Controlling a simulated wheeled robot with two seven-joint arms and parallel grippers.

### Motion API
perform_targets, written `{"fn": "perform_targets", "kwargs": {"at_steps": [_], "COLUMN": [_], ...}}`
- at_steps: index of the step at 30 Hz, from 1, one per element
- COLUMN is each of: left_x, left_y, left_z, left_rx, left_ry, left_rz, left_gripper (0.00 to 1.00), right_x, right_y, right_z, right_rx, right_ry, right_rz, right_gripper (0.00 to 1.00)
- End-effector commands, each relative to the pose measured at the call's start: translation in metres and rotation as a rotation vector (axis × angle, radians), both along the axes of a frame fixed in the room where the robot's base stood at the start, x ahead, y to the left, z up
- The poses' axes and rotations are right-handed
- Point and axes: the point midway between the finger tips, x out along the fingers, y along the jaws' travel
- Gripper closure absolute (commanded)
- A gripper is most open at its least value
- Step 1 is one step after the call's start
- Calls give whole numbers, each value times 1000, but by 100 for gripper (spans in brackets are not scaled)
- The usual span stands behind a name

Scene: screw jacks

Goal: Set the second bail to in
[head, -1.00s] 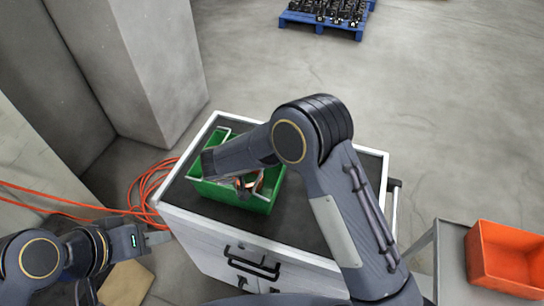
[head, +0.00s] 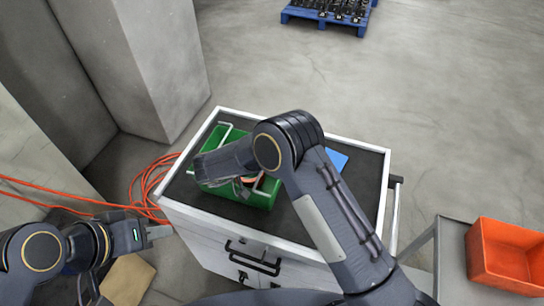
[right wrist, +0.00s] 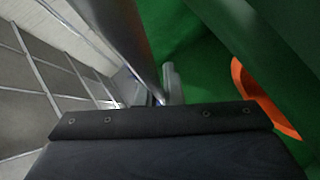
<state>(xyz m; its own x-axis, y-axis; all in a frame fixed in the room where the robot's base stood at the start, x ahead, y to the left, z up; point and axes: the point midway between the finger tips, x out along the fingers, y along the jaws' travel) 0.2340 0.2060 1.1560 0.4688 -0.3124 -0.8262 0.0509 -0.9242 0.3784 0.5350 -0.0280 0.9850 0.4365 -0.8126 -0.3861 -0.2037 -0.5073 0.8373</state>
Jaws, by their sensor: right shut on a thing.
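A green open box (head: 262,199) sits on the cabinet's dark top, with an orange item (right wrist: 262,95) inside. One pale wire bail (head: 226,132) shows at its far left end. A short piece of the other bail (head: 259,181) shows at the near right. My right forearm hides much of the box. My right gripper (head: 243,188) is down at the box, mostly hidden, and shut on a bail; a grey rod (right wrist: 173,86) shows there in the right wrist view. My left gripper (head: 160,232) is beside the cabinet's left edge, away from the box; its jaws are unclear.
The white-rimmed cabinet (head: 312,255) has a blue flat item (head: 337,160) on its top, behind my right arm. An orange bin (head: 505,255) stands on a grey cart at right. Orange cable (head: 145,190) lies on the floor at left. A blue pallet (head: 325,18) is far off.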

Motion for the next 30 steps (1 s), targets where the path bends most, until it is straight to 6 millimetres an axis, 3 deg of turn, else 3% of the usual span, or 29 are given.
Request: {"fn": "perform_targets", "kwargs": {"at_steps": [5, 6, 10, 22, 26, 30], "left_x": [0, 0, 0, 0, 0, 0], "left_y": [0, 0, 0, 0, 0, 0], "left_z": [0, 0, 0, -2, -7, -16], "left_rx": [0, 0, 0, 0, 0, 0], "left_ry": [0, 0, 0, 0, 0, 0], "left_rz": [0, 0, 0, 0, 0, 0], "left_gripper": [64, 64, 64, 64, 64, 64], "right_x": [0, 0, 0, 0, 0, -20], "right_y": [0, 0, 0, 0, 0, 1], "right_z": [-2, -2, -2, 6, 26, 51], "right_rx": [1, 1, 1, 3, 4, 3], "right_ry": [2, 2, 1, -1, -2, -2], "right_rz": [2, 2, 1, 0, 0, 5], "right_gripper": [100, 89, 72, 71, 71, 71]}}
